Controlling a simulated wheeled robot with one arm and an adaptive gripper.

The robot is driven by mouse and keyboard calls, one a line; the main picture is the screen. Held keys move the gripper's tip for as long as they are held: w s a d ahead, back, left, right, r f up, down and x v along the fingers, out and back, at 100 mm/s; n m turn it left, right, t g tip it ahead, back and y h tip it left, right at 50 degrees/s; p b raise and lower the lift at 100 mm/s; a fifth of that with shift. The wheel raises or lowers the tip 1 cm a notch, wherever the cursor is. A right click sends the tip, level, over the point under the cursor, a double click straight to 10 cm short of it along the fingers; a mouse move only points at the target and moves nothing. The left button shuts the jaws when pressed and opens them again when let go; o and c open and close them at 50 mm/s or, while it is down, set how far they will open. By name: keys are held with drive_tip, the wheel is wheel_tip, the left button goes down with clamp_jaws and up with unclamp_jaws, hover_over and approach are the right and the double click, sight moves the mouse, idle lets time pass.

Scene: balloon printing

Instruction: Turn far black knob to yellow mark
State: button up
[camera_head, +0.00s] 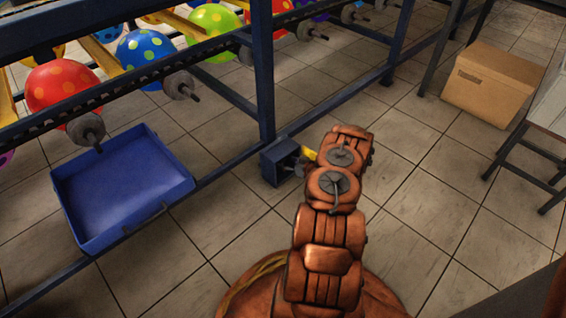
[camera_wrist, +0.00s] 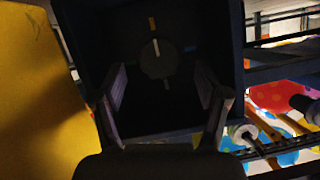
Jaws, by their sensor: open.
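In the wrist view, a round black knob (camera_wrist: 157,62) sits on the dark face of a control box (camera_wrist: 110,25). A short pale pointer on the knob points up, roughly in line with the orange-yellow mark (camera_wrist: 152,24) above it. A bluish mark (camera_wrist: 190,48) lies to the right and a dim mark below. My gripper (camera_wrist: 158,82) is open, its fingers on either side of the knob in the picture; I see no contact. In the head view, the blue box (camera_head: 275,164) stands by a frame post, with my gripper (camera_head: 301,164) at its right side, partly hidden by my arm.
A yellow panel (camera_wrist: 35,90) fills the left of the wrist view. A blue frame carries balloons, including a red one (camera_head: 62,88), and grey spindles. A blue tray (camera_head: 120,185) is at the left. A cardboard box (camera_head: 492,84) stands on open tiled floor at the right.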

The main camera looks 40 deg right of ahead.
drive_tip(key=v, duration=0.8)
drive_tip(key=shift+s+r, duration=0.1)
drive_tip(key=shift+s, duration=0.05)
